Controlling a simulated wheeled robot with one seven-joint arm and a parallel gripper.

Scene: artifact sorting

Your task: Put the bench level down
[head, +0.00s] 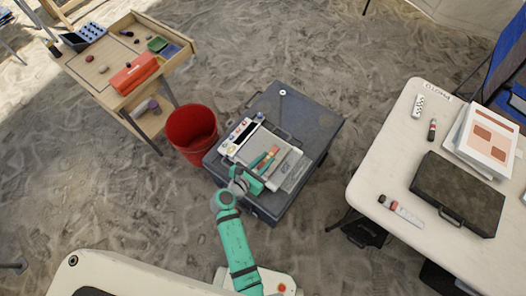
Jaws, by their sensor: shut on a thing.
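My teal gripper (261,165) is over the grey case in the middle of the head view. It is shut on a small orange-brown thing at its fingertips, which I take to be the bench level (272,153). The fingers hide part of it. Below it is a light grey tray (287,148) on top of the dark grey case (310,113). I cannot tell whether the held thing touches the tray.
A strip with several small round things (241,134) lies along the tray's left side. A red bucket (192,130) stands left of the case. A wooden table (100,72) with several finds is at upper left. A white table (390,180) with a black case (458,192) is at right.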

